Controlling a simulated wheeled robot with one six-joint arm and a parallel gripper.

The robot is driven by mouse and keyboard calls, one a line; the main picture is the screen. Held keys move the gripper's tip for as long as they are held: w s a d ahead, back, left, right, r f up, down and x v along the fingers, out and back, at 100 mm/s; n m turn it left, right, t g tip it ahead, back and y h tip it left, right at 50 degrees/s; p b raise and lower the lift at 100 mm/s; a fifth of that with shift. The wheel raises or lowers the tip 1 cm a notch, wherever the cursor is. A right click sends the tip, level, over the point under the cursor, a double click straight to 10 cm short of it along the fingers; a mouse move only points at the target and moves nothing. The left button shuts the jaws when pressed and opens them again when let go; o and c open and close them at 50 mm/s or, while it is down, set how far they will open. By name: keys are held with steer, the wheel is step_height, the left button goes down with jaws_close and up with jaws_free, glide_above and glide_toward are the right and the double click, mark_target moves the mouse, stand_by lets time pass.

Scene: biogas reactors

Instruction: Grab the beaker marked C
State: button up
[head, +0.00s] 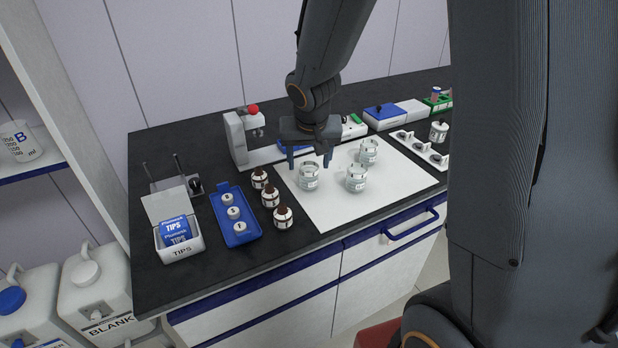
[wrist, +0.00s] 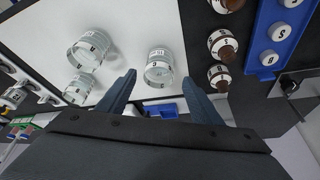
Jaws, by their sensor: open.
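A beaker marked B (head: 20,141) stands on the shelf at the far left in the head view. I cannot make out a beaker marked C in either view. Three clear glass vessels with white labels stand on the white mat (head: 325,218): a left one (head: 309,177), a front one (head: 356,178) and a back one (head: 368,152). My gripper (head: 310,166) is open and empty, pointing down just behind the left vessel. In the wrist view this vessel (wrist: 159,67) shows between and beyond the fingertips (wrist: 158,88).
Brown bottles (head: 270,195) and a blue tray (head: 236,213) with small white-topped pieces stand left of the mat. A tips box (head: 178,235) is at the front left. A stand with a red knob (head: 247,135) rises behind. The mat's front right part is bare.

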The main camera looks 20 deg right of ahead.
mark_target(309, 167)
steer(key=shift+w+x, duration=0.2)
steer(key=shift+x, duration=2.2)
steer(key=shift+d+r, duration=0.1)
steer(key=shift+d, duration=0.05)
steer(key=c, duration=1.2)
